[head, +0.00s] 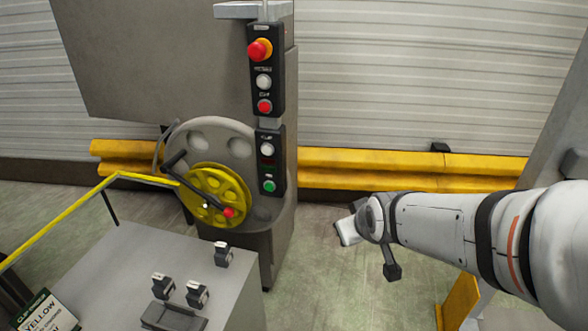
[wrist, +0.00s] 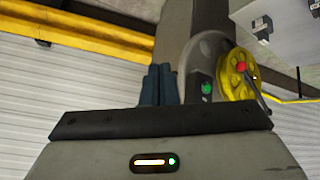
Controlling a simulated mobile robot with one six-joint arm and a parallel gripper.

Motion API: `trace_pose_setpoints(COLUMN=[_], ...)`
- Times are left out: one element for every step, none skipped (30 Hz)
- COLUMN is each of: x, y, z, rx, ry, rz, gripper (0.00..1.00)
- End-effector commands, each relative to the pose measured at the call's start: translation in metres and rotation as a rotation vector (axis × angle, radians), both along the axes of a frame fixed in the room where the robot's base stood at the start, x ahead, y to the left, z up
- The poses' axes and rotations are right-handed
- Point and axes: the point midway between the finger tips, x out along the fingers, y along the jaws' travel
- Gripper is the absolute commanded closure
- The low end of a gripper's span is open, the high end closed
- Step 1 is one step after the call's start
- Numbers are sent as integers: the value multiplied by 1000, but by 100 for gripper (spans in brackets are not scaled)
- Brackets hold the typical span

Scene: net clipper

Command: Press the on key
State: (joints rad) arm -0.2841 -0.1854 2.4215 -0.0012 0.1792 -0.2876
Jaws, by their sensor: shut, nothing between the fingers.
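A green round key (head: 269,186), which looks like the on key, sits at the bottom of the lower black control panel (head: 263,168) on the grey machine. The panel's small lettering is too small to read. The green key also shows in the wrist view (wrist: 207,88), just right of the fingers. My gripper (head: 346,230) is to the right of the panel and lower in the head view, apart from it. In the wrist view its dark blue fingers (wrist: 159,70) are together and empty, pointing toward the machine. The fingertips are hard to make out in the head view.
The upper panel holds a red emergency knob (head: 259,50), a white key (head: 263,81) and a red key (head: 264,106). A yellow handwheel (head: 214,195) with a crank is left of the green key. A grey table (head: 150,245) stands front left. Yellow rails (head: 400,170) run behind.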

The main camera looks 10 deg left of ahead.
Motion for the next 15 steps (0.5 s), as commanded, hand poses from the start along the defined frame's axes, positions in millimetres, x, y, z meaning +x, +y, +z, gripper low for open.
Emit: trace_pose_setpoints(x=[17, 26, 39, 47, 54, 61, 65, 68, 71, 72, 73, 72, 72, 71, 70], y=[28, 44, 61, 75, 91, 112, 127, 141, 159, 172, 183, 197, 206, 214, 223], z=[-23, -28, -34, -40, -45, -51, -56, -60, -66, -69, -72, -76, -78, -80, -82], rx=[-14, -15, -36, -51, -61, -73, -83, -92, -104, -113, -122, -134, -141, -149, -158], ry=[-72, -121, -196, -251, -304, -376, -430, -482, -549, -597, -642, -697, -735, -769, -810], rz=[84, 131, 176, 209, 245, 295, 330, 361, 397, 419, 440, 464, 477, 491, 503], gripper=[100, 100, 100, 100, 100, 100, 100, 100, 100, 100, 100, 100, 100, 100, 100])
